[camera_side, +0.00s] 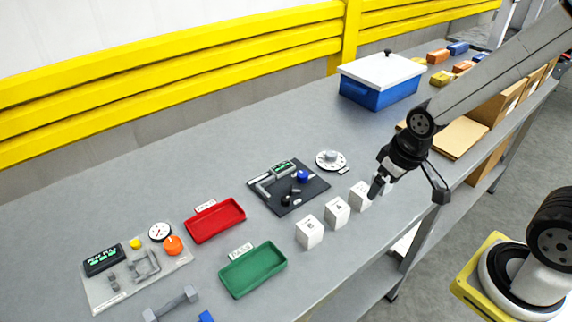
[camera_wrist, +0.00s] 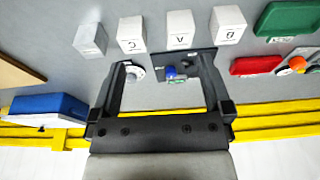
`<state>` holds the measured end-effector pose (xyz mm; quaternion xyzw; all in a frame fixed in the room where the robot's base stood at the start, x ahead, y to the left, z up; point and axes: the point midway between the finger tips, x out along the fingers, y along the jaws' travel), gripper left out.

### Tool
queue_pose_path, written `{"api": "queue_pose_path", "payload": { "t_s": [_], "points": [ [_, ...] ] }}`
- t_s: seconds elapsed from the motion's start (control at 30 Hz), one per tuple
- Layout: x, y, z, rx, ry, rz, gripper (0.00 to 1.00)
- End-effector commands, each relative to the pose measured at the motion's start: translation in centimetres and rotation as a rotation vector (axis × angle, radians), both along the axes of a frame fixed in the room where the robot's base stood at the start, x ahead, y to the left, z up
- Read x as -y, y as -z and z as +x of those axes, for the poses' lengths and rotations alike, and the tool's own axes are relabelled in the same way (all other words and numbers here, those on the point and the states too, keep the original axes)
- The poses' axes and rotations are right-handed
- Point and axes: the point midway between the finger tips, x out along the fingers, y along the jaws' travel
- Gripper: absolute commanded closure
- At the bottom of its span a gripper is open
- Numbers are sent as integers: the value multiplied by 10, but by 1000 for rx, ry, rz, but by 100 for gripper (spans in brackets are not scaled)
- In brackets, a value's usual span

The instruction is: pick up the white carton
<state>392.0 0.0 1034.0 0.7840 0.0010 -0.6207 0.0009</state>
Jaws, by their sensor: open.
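Several white cartons stand upright in a row on the grey table. In the side view, a carton marked B (camera_side: 309,232) is nearest, then one marked A (camera_side: 337,211), then a third (camera_side: 361,195) right beside my gripper (camera_side: 379,186). In the wrist view the row shows B (camera_wrist: 228,24), A (camera_wrist: 180,28), C (camera_wrist: 132,33) and, at the left end, a carton with no readable letter (camera_wrist: 90,38). In the side view my gripper mostly hides that end carton. My gripper (camera_wrist: 162,62) is open, with nothing between its fingers; any contact with a carton cannot be told.
A red tray (camera_side: 216,220) and green tray (camera_side: 253,269) lie left of the cartons. A dark fixture board (camera_side: 272,205) and round dial (camera_side: 331,160) lie behind them. A blue box with white lid (camera_side: 380,83) stands farther back. Yellow rails (camera_side: 180,71) line the back.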

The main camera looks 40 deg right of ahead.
Motion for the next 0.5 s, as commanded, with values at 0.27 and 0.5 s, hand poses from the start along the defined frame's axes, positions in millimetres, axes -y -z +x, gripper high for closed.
{"api": "queue_pose_path", "payload": {
  "t_s": [0.27, 0.5],
  "points": [
    [-4, 3, 6, -21, -93, -3, 0],
    [-14, 10, 18, -56, -308, -2, 0]
  ]
}}
